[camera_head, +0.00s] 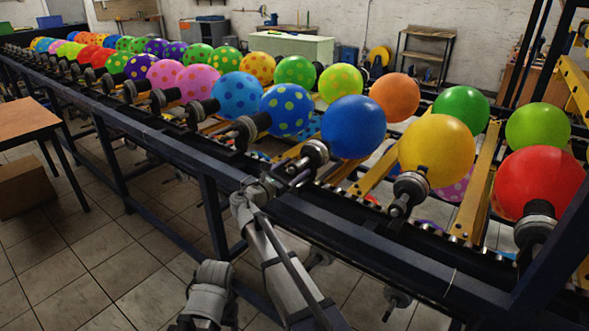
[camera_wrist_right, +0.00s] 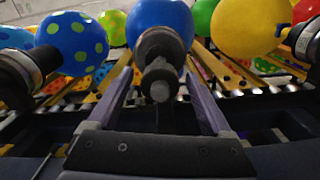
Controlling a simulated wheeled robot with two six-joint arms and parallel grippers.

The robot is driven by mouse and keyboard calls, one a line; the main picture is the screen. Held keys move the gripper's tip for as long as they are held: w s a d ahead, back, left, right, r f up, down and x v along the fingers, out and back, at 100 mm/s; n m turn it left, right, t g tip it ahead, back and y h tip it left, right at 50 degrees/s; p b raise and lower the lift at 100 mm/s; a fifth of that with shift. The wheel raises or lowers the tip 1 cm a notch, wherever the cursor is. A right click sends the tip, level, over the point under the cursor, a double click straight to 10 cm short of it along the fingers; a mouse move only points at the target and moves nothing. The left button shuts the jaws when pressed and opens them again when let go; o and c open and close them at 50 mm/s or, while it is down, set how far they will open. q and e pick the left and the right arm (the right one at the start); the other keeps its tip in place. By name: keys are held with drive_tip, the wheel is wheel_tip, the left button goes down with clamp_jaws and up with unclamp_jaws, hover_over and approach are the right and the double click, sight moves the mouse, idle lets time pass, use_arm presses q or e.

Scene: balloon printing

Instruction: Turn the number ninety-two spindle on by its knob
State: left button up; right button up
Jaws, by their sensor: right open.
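A plain blue balloon (camera_head: 352,127) sits on a black spindle (camera_head: 314,154) on the near side of the rack; no number can be read on it. In the right wrist view, the spindle's round grey knob (camera_wrist_right: 160,84) points at the camera, with the blue balloon (camera_wrist_right: 160,22) behind it. My right gripper (camera_head: 276,184) is in front of this spindle. Its fingers (camera_wrist_right: 156,80) are open, one on each side of the knob, with visible gaps. Whether the knob lies fully between the fingertips in depth I cannot tell.
A dotted blue balloon's spindle (camera_head: 250,127) is to the left, and a yellow balloon's spindle (camera_head: 409,190) to the right. The rack's dark front rail (camera_head: 150,132) runs below the row. A wooden table (camera_head: 22,119) stands at the left; the tiled floor in front is open.

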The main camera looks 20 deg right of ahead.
drive_tip(key=shift+w+d, duration=0.1)
drive_tip(key=shift+d, duration=0.05)
clamp_jaws()
idle(0.7)
